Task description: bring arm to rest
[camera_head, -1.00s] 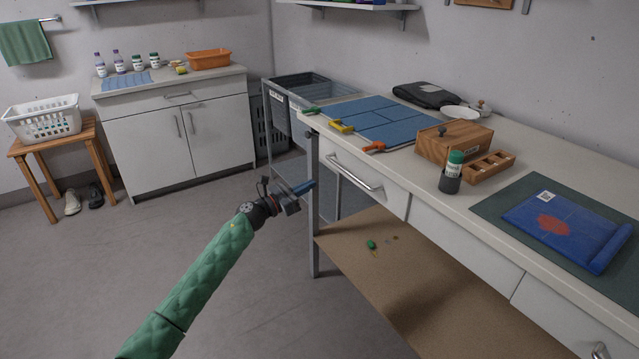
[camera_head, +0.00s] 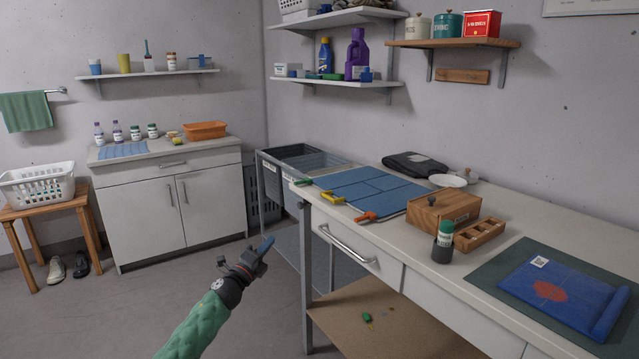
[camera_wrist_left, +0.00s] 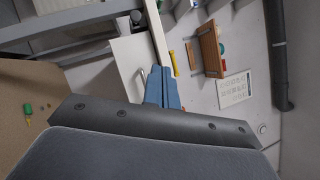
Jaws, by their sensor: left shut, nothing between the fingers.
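My left arm in its green quilted sleeve comes up from the bottom of the head view. Its gripper (camera_head: 262,247) has blue fingers that are closed together with nothing between them. It is in free air left of the workbench's near leg, below the bench top, touching nothing that I can see. In the left wrist view the blue fingers (camera_wrist_left: 162,90) also lie together, with the bench and wall turned sideways behind them. My right gripper is in neither view.
The workbench (camera_head: 590,238) fills the right side, with a drawer handle (camera_head: 345,246) jutting out and a lower shelf (camera_head: 395,325) beneath. A grey cart (camera_head: 285,170) stands behind my gripper. A white cabinet (camera_head: 180,215) and wooden stool (camera_head: 50,208) stand at the left. The floor between is clear.

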